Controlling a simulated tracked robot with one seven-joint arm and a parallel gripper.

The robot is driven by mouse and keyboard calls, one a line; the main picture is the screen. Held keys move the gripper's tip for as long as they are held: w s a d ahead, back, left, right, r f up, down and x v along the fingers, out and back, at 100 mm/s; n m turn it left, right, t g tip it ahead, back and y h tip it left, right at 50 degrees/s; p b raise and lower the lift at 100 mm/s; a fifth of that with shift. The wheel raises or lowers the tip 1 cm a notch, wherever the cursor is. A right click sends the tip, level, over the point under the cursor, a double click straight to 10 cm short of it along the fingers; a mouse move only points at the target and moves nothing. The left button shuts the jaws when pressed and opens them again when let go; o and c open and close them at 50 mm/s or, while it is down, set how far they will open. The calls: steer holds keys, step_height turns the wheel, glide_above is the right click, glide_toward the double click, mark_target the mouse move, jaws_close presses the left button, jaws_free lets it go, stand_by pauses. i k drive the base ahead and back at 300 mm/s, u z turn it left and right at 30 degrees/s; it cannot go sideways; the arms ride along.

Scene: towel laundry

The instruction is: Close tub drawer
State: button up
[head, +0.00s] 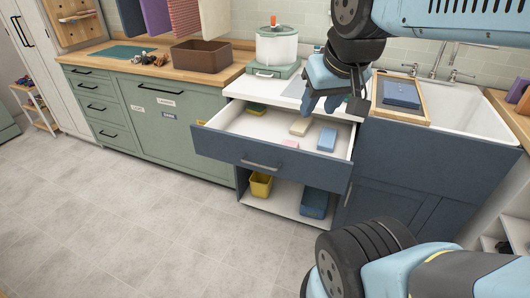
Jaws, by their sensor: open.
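The tub drawer (262,164) is a wide drawer with a dark blue front and a bar handle. It is pulled well out from the cabinet left of the white sink tub. My gripper (322,106) hangs above the drawer's rear right part, apart from the front panel. Its fingers point down and hold nothing that I can see. The fingertips are dark and partly hard to make out.
An open shelf below the drawer holds a yellow bin (261,185) and a blue bin (314,202). A white pot (276,46) stands on the counter behind. A wooden tray (401,98) rests over the sink (467,113). The tiled floor in front is clear on the left.

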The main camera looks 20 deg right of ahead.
mark_target(234, 136)
steer(key=k, duration=0.5)
steer(key=u, duration=0.2)
steer(key=i, duration=0.55)
steer(key=z, duration=0.65)
steer(key=k, duration=1.3)
steer(key=z, duration=0.3)
steer(key=i, duration=1.6)
steer(key=u, duration=0.9)
steer(key=i, duration=0.5)
steer(key=u, duration=0.4)
